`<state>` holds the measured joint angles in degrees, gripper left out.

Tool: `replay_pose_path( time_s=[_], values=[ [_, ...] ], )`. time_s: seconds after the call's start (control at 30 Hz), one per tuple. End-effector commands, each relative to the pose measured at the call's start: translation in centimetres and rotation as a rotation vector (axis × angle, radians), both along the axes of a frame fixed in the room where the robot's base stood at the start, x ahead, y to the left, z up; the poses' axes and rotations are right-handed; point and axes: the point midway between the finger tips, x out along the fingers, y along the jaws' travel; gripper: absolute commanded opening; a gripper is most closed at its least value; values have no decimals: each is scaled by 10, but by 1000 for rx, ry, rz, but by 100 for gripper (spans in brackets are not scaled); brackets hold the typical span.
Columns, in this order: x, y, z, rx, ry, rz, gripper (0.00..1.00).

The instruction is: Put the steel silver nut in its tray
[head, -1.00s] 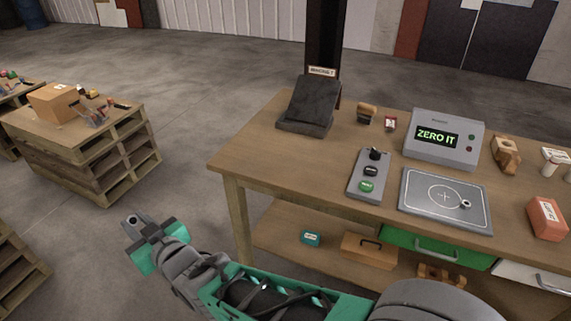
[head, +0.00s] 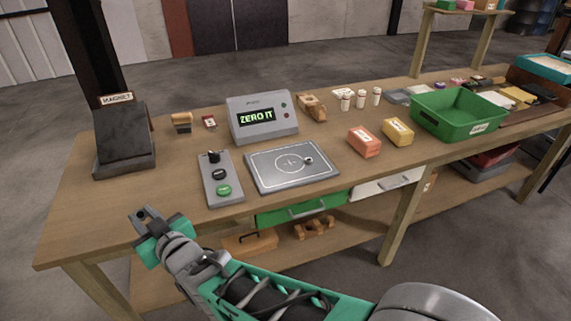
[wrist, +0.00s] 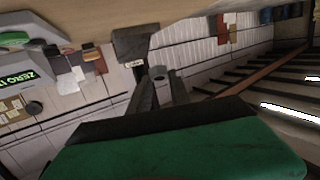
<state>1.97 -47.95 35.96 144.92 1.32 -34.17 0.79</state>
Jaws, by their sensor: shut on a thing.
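My gripper (head: 148,220) is at the lower left of the head view, in front of the workbench's near edge. It is shut on a small grey piece, which looks like the silver nut (wrist: 158,73), between the fingertips in the wrist view. The fingers partly hide it. A green tray (head: 462,128) with a white label stands on the right of the bench, far from my gripper. A teal tray (head: 548,66) stands at the far right. I cannot read either label.
A detector plate (head: 290,180) bears a small ring-like part (head: 308,160). Around it are a button box (head: 221,190), a display (head: 262,118) reading "ZERO IT", and a dark stand (head: 124,145) marked "MAGNET". Orange (head: 364,142) and yellow (head: 398,132) blocks sit before the green tray.

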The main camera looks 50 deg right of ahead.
Motion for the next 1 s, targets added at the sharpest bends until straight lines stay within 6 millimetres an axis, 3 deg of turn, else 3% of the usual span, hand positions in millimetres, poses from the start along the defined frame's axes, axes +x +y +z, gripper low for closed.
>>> replay_pose_path(
  time_s=[0.17, 0.27, 0.4, 0.5, 0.6, 0.7, 0.87, 1.0],
  values=[
    [2, -82, -4, -4, 1, -199, 0],
    [-8, -142, -3, -7, 2, -342, 0],
    [-38, -229, 1, -8, -1, -560, 0],
    [-66, -279, 4, -4, -2, -696, 0],
    [-90, -313, 8, -3, -5, -795, 0],
    [-105, -331, 10, -1, -5, -850, 0],
    [-112, -356, 4, 2, 0, -878, 0],
    [-111, -395, -15, 4, 0, -877, 0]
  ],
)
